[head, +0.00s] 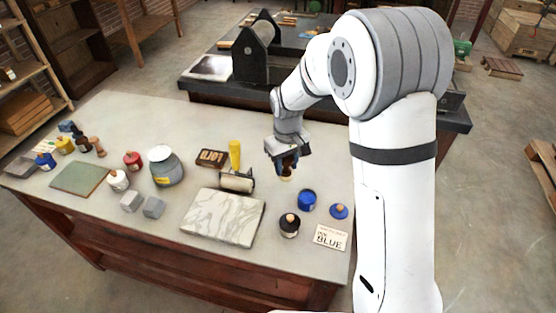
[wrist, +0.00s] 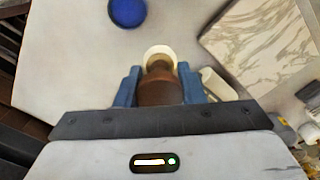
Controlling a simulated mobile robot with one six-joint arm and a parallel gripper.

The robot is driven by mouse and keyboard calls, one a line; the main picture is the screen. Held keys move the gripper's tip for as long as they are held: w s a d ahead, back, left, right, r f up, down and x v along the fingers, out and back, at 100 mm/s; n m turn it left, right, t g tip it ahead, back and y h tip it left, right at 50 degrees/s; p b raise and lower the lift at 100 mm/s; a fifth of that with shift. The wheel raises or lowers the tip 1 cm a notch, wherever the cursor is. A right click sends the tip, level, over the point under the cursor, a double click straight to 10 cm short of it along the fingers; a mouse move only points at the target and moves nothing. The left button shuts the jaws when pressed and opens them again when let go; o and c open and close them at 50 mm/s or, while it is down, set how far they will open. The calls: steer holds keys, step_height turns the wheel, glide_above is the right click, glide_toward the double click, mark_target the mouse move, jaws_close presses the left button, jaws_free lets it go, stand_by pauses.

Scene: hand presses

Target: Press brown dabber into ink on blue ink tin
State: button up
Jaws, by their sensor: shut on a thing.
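My gripper (head: 288,160) is shut on the brown dabber and holds it above the grey table. In the wrist view the dabber's brown handle (wrist: 160,88) sits between the blue fingers, with its pale pad beyond them. The blue ink tin (head: 307,200) stands on the table to the right of and nearer than my gripper. In the wrist view the tin (wrist: 127,11) is cut off by the top edge, left of the dabber. The dabber and tin are apart. A blue lid with a tan knob (head: 339,211) lies right of the tin.
A black tin with a tan knob (head: 289,227) and a card reading BLUE (head: 330,237) are near the blue tin. A marbled slab (head: 222,216), a yellow-handled roller (head: 235,157) and a type block (head: 211,158) lie left. Table between gripper and blue tin is clear.

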steer(key=shift+s+d+p, duration=1.05)
steer(key=shift+d+p, duration=2.3)
steer(key=shift+p, duration=0.05)
steer(key=shift+w+f+b, duration=0.1)
steer(key=shift+f+b, duration=1.6)
steer(key=shift+f, duration=0.95)
steer(key=shift+f+b, duration=0.4)
steer(key=shift+f, duration=0.1)
step_height(320, 180, up, 7)
steer(key=p, duration=0.3)
steer(key=shift+p, duration=0.3)
